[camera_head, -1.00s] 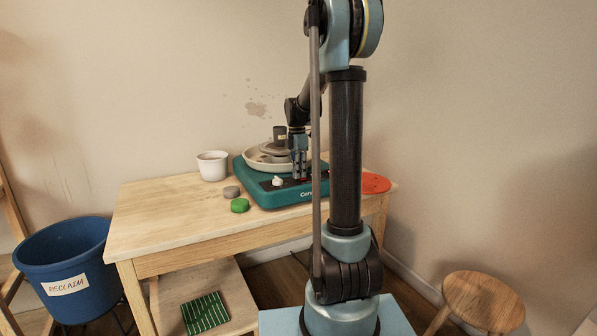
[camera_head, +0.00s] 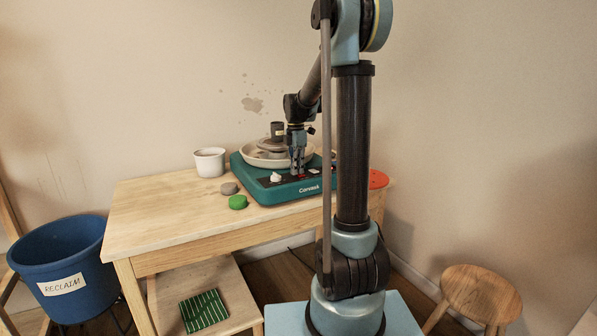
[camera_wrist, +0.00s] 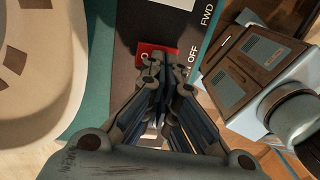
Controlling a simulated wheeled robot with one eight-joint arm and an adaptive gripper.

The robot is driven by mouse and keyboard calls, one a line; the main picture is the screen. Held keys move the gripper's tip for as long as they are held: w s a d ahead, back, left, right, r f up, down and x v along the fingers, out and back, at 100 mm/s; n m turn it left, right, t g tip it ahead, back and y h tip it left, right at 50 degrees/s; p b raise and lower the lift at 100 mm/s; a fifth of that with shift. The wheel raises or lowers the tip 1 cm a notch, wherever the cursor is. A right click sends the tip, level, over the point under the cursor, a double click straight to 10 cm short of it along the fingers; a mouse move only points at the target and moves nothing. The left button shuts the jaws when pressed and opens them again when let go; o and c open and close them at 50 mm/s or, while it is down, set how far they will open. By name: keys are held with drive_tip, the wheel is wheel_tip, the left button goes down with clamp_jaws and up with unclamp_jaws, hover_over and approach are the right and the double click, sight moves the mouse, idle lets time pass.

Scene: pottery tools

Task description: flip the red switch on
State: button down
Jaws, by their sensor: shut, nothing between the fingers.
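The teal pottery wheel (camera_head: 285,193) stands on the wooden table, with a pale splash pan (camera_head: 250,158) on top. Its dark control panel carries a white knob (camera_head: 276,177). In the wrist view the red switch (camera_wrist: 149,50) sits on the dark panel (camera_wrist: 122,75), beside printed lettering that includes "OFF". My gripper (camera_head: 298,172) points down at the panel, and its fingers are closed together and empty. In the wrist view the fingertips (camera_wrist: 168,82) are at the near edge of the switch and partly cover it. I cannot tell whether they touch it.
A white cup (camera_head: 210,163), a grey disc (camera_head: 229,188) and a green lump (camera_head: 238,202) stand left of the wheel. A red perforated disc (camera_head: 378,179) lies at the table's right end. The table's left part (camera_head: 150,215) is clear.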

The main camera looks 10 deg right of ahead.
drive_tip(key=shift+w+a+r, duration=0.1)
drive_tip(key=shift+w+a, duration=0.1)
drive_tip(key=shift+w, duration=0.2)
wheel_tip(320, 180, up, 14)
drive_tip(key=s, duration=0.1)
drive_tip(key=shift+s+d, duration=0.25)
drive_tip(key=shift+d, duration=0.05)
idle(0.3)
drive_tip(key=s+d+f+m+t, duration=0.15)
drive_tip(key=s+f+m, duration=0.35)
drive_tip(key=s, duration=0.5)
drive_tip(key=s+d+f+m, duration=0.2)
drive_tip(key=s+m, duration=0.4)
drive_tip(key=s, duration=0.4)
drive_tip(key=s+d+f+m+t, duration=0.1)
drive_tip(key=s+f+m, duration=1)
drive_tip(key=s+f, duration=0.4)
drive_tip(key=shift+d+f, duration=0.15)
drive_tip(key=shift+d, duration=0.05)
drive_tip(key=shift+w+t, duration=0.1)
drive_tip(key=shift+t, duration=0.15)
